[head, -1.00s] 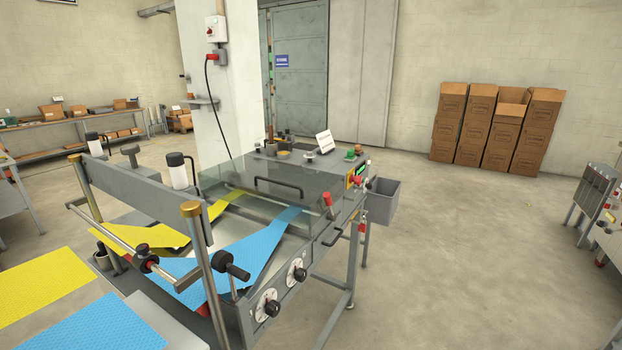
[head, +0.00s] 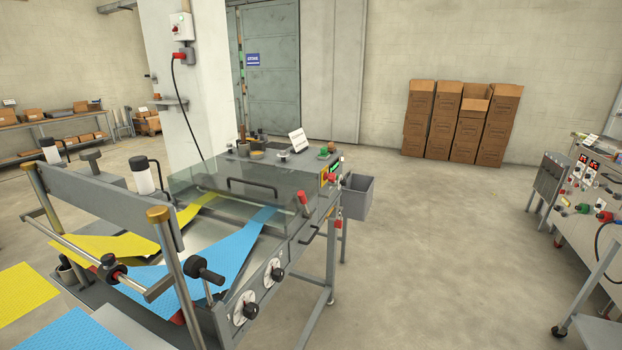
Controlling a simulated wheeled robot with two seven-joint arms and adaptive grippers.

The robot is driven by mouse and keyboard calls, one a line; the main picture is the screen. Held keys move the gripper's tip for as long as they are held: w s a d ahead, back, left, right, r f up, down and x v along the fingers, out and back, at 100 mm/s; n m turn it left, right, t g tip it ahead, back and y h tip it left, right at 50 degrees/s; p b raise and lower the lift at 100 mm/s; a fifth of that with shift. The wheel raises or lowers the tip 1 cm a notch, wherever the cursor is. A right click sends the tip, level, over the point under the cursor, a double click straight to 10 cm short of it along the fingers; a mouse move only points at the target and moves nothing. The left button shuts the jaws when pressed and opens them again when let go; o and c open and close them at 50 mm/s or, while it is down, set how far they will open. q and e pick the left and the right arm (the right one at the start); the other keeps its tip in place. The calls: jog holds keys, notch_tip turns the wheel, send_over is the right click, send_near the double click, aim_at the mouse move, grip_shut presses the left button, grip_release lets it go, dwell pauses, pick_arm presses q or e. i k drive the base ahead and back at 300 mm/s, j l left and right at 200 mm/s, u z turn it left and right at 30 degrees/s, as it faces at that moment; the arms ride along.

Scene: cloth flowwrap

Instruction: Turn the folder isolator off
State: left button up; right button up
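A white isolator box (head: 181,27) with a dark red rotary switch and a small green light is mounted high on the white pillar (head: 203,80). The switch's exact position is too small to tell. A grey socket with a red plug (head: 179,57) sits just below the box, and a black cable hangs from it to the folding machine (head: 310,222). Whether this box is the folder's isolator, I cannot read from any label. Neither of my grippers is in view.
The machine, with yellow (head: 125,243) and blue (head: 215,255) cloth, stands between me and the pillar. A grey bin (head: 357,197) is at its right. Stacked cartons (head: 455,120) line the back wall. A control bench (head: 590,195) and trolley (head: 597,292) are at the right. The middle-right floor is clear.

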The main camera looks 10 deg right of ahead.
aim_at(332, 177)
jog(key=i+l, duration=0.5)
jog(key=l, duration=0.15)
jog(key=i+l+z, duration=0.15)
jog(key=i+l, duration=0.3)
jog(key=l, duration=0.25)
